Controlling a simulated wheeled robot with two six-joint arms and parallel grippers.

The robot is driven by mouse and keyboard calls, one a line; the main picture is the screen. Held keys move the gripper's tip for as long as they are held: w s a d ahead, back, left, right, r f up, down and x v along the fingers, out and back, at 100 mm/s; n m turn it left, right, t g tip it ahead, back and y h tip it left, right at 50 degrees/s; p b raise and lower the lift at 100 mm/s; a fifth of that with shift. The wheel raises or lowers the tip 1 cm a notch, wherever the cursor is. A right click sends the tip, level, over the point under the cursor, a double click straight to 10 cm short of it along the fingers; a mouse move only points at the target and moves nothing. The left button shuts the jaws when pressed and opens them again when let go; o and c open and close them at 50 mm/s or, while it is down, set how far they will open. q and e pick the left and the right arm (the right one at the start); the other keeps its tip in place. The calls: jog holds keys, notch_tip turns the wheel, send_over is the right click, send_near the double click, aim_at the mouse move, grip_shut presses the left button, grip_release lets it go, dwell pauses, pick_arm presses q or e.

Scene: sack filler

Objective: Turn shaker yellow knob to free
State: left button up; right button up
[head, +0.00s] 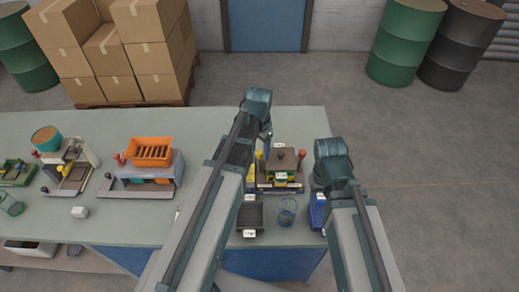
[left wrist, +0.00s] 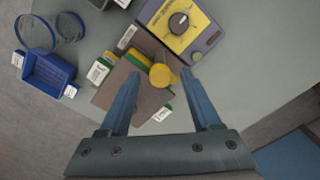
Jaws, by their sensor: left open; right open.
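The shaker (head: 287,161) is a brown-plated device with yellow and green parts on the table. Its yellow knob (left wrist: 161,76) is a short cylinder at the plate's edge in the left wrist view; a bit of yellow shows beside my arm in the head view. My left gripper (left wrist: 160,80) is open, with a fingertip on either side of the knob in the picture. I cannot tell whether the fingers reach down to it. In the head view my left gripper (head: 266,137) is over the shaker's left side. My right gripper (head: 320,180) is open right of the shaker, its fingers mostly hidden.
A yellow panel with a black dial (left wrist: 179,22) stands beside the shaker. A glass (head: 287,210), a blue bin (head: 318,212) and a dark tray (head: 249,216) are near the front edge. An orange-hopper machine (head: 150,152) stands left. The table's back strip is clear.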

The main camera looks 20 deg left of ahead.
aim_at(259, 152)
pick_arm(q)
jog(key=shift+r, duration=0.1)
notch_tip(259, 152, up, 14)
jog(key=p, duration=1.3)
jog(key=shift+f+p, duration=0.2)
jog(key=shift+p, duration=0.2)
jog(key=shift+s, duration=0.1)
